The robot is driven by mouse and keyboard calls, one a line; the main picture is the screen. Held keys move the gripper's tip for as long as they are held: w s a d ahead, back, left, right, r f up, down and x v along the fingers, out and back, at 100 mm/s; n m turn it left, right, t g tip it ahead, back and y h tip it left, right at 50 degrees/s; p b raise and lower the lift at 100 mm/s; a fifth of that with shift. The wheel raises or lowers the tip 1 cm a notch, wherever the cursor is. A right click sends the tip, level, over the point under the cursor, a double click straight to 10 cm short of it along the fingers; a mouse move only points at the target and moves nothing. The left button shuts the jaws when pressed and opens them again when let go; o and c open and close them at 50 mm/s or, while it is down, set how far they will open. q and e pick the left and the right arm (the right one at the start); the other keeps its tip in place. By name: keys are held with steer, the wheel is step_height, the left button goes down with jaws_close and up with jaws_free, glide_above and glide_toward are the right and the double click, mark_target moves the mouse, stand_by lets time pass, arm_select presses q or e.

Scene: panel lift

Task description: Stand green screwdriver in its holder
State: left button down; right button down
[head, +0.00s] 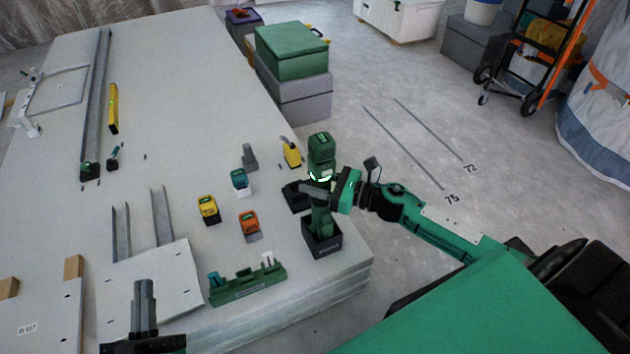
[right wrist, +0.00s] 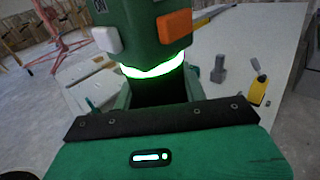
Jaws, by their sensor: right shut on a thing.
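The green screwdriver (head: 321,152) stands upright near the front right corner of the white panel stack, with a glowing white ring around its body. Its lower end (head: 321,222) reaches into the dark square holder (head: 322,246); I cannot tell whether it touches the bottom. My right gripper (head: 322,194) is shut on the screwdriver just below the ring. In the right wrist view the screwdriver (right wrist: 145,22) shows white and orange buttons, and the fingertips are hidden. My left gripper (head: 145,297) is at the lower left, its fingers together and empty, above the panels.
Yellow (head: 208,209), orange (head: 249,223) and teal (head: 239,179) tools stand left of the holder. A green rack (head: 246,287) lies near the front edge. A yellow-handled tool (head: 291,153) stands behind the screwdriver. Green and grey boxes (head: 291,52) stand beyond the panels.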

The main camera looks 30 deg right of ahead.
steer(key=shift+f+b, duration=0.85)
stand_by(0.9)
jaws_free()
steer(key=shift+f, duration=0.1)
steer(key=shift+s+d, duration=0.1)
steer(key=shift+s, duration=0.05)
stand_by(0.7)
steer(key=shift+b+v, duration=0.45)
steer(key=shift+v, duration=0.75)
steer(key=shift+s+d, duration=0.1)
steer(key=shift+s, duration=0.05)
steer(key=b+v, duration=0.1)
steer(key=v, duration=0.8)
stand_by(0.5)
